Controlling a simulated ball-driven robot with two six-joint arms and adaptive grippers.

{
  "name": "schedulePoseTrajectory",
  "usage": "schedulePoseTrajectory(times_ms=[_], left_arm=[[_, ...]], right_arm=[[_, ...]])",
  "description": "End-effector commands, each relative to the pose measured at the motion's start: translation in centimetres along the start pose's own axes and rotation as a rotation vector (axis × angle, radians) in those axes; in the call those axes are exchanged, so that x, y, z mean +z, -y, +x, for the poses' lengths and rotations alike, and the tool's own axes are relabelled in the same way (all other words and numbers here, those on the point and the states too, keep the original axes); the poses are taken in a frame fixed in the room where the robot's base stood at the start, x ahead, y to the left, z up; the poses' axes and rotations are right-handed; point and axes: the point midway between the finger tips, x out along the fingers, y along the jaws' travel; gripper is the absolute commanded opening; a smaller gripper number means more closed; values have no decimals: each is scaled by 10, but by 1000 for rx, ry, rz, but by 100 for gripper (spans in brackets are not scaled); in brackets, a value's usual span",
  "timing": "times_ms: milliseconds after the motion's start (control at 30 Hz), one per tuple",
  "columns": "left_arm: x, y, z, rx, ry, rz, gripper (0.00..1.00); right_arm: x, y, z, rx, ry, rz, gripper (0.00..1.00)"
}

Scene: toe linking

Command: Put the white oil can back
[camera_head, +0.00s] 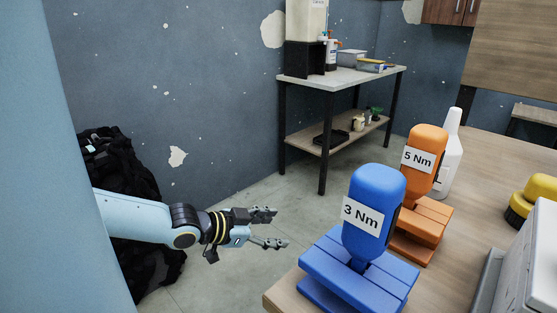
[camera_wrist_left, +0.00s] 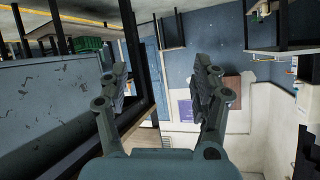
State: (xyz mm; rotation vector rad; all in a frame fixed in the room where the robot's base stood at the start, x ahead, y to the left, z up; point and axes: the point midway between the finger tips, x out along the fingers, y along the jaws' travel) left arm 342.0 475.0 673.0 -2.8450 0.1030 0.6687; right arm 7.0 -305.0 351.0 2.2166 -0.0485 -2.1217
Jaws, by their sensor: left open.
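A white bottle with a tapered nozzle, which looks like the white oil can (camera_head: 453,155), stands upright on the wooden table at the right in the head view. The orange 5 Nm tool in front hides part of it. My left gripper (camera_head: 278,228) is open and empty, in the air left of the table and well away from the can. In the left wrist view its two fingers (camera_wrist_left: 160,78) are spread with nothing between them, and I cannot make out the can there. My right gripper is not in view.
An orange 5 Nm tool (camera_head: 425,148) and a blue 3 Nm tool (camera_head: 375,190) stand on matching stands on the wooden table (camera_head: 440,290). A yellow-and-black object (camera_head: 535,198) lies right. A shelf table (camera_head: 340,80) with bottles and trays stands at the back wall. A black bag (camera_head: 120,170) is left.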

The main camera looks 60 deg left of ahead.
Motion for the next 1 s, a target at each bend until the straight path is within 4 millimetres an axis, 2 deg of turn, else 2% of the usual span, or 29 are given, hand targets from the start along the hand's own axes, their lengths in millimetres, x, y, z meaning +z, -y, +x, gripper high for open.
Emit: schedulePoseTrajectory(times_ms=[33, 133, 200, 267, 300, 400, 500, 633, 733, 1000], left_arm=[[51, -1, -1, -43, 99, -20, 65], [150, -20, -15, -93, 310, -51, 65], [213, -48, -31, -103, 459, -75, 65], [261, -81, -49, -97, 583, -96, 65], [288, -105, -62, -86, 660, -110, 65], [339, -166, -94, -45, 830, -134, 65], [368, -217, -122, 2, 951, -144, 65], [384, -255, -144, 43, 1039, -149, 65], [388, -266, -152, 56, 1064, -149, 65], [388, -266, -152, 56, 1066, -149, 65]], right_arm=[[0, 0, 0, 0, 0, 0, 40], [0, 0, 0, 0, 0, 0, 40], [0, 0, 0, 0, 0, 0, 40], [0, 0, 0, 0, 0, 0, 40], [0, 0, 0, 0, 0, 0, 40], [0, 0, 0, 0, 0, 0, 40], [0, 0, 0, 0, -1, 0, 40], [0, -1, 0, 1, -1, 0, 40], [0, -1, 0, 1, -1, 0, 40], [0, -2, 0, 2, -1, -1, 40]])
